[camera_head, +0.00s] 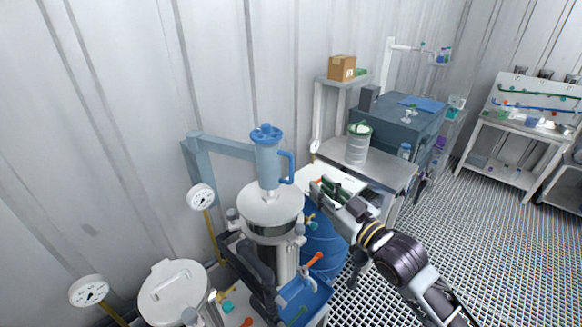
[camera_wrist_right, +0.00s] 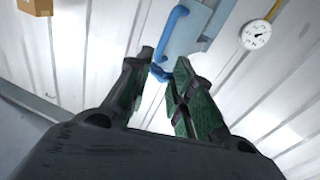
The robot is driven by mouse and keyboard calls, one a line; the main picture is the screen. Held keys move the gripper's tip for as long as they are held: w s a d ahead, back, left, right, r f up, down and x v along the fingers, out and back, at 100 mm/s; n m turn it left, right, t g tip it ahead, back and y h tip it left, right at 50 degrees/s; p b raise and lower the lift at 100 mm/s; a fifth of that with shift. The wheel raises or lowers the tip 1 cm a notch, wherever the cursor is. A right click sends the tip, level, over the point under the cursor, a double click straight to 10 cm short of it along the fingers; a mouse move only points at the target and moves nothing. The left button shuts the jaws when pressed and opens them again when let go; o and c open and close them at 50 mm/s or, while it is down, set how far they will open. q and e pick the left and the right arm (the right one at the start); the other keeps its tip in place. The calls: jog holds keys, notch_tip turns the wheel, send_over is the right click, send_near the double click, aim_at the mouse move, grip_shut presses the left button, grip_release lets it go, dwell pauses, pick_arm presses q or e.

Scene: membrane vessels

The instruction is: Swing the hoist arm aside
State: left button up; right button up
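The blue hoist arm (camera_head: 228,147) runs from its post (camera_head: 200,168) by the wall to a blue cylinder with a knobbed top (camera_head: 267,152). The cylinder hangs over the lid of a steel vessel (camera_head: 270,208). A blue loop handle (camera_head: 291,166) sticks out from its right side. My right gripper (camera_head: 322,186) is right of the handle and a little lower, apart from it. In the right wrist view, the gripper's green fingers (camera_wrist_right: 163,62) are open and empty, with the handle (camera_wrist_right: 172,32) beyond the fingertips. I do not see my left gripper.
A second lidded vessel (camera_head: 172,292) and two gauges (camera_head: 201,197) stand at the left. A blue drum (camera_head: 322,243) is behind my right arm. A bench (camera_head: 378,166) with a tin (camera_head: 358,145) is at the right. Corrugated wall closes the back.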

aim_at(293, 169)
jog(key=shift+s+f+m, duration=0.1)
jog(key=shift+f+m, duration=0.3)
jog(key=shift+m, duration=0.1)
jog(key=shift+w+a, duration=0.15)
jog(key=shift+w, duration=0.05)
jog(key=shift+f+p+x, duration=0.15)
jog(key=shift+p+x, duration=0.45)
jog(key=shift+x, duration=2.7)
jog(key=shift+f+p+x, duration=0.2)
jog(key=shift+p+x, duration=0.4)
jog(key=shift+x, duration=2.75)
grip_shut()
